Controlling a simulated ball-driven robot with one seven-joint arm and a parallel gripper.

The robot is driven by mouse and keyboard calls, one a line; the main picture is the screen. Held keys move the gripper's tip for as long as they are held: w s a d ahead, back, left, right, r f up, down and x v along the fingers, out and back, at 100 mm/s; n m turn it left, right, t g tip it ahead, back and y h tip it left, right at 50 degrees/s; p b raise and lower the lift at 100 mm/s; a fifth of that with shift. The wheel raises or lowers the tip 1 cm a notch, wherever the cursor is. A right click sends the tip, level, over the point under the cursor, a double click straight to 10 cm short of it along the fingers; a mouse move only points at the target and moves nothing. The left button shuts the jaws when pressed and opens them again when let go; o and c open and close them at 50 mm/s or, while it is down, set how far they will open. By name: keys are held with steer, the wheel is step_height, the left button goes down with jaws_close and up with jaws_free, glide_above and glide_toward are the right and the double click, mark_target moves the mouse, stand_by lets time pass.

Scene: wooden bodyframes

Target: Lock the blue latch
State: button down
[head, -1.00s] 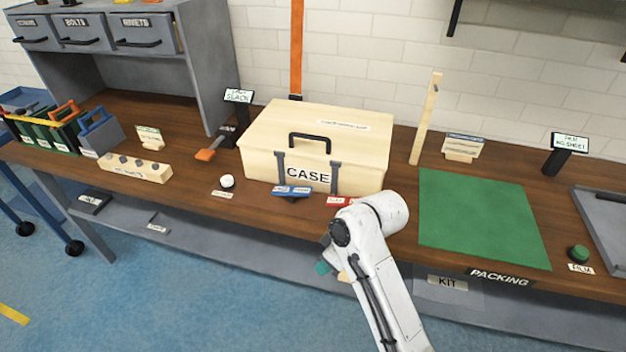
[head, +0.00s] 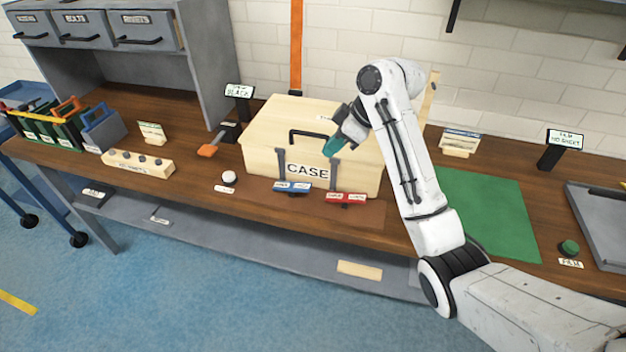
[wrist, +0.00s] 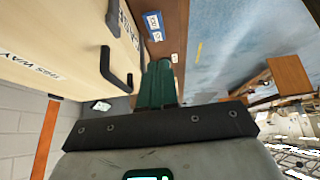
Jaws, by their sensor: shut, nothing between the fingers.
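The blue latch (head: 291,187) is at the front foot of the pale wooden case (head: 262,160), below the left grey strap. It lies folded outward and low, apart from the case's upper front. A red latch (head: 345,198) sits the same way below the right strap. My gripper (head: 333,144), with green fingers, is above the right part of the case, right of the dark handle (head: 309,137). The fingers are shut and empty.
A white ball-like knob (head: 228,177) stands left of the case. A wooden block with several pegs (head: 138,164) is farther left. A green mat (head: 500,215) lies to the right, partly behind my arm. An orange strap (head: 296,50) hangs behind the case.

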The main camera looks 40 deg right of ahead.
steer(key=p, duration=0.1)
glide_above(305, 189)
steer(key=s+d, duration=0.1)
step_height(305, 189, down, 8)
steer(key=f, duration=0.3)
steer(key=shift+s+d+f+p, duration=0.1)
steer(key=shift+s+d+p, duration=0.05)
steer(key=shift+s+p, duration=0.15)
steer(key=shift+f, duration=0.6)
steer(key=shift+s+f, duration=0.1)
steer(key=b, duration=0.1)
steer(key=f+t+y+b, duration=0.1)
steer(key=f+t+b, duration=0.1)
steer(key=shift+s+d+f+y, duration=0.15)
steer(key=shift+s+d+y, duration=0.25)
steer(key=shift+s+f+b, duration=0.1)
steer(key=shift+f+b, duration=0.25)
steer(key=shift+b, duration=0.05)
steer(key=shift+d+r, duration=0.1)
steer(key=shift+r, duration=0.15)
steer(key=shift+r+p, duration=0.1)
steer(key=shift+p, duration=0.2)
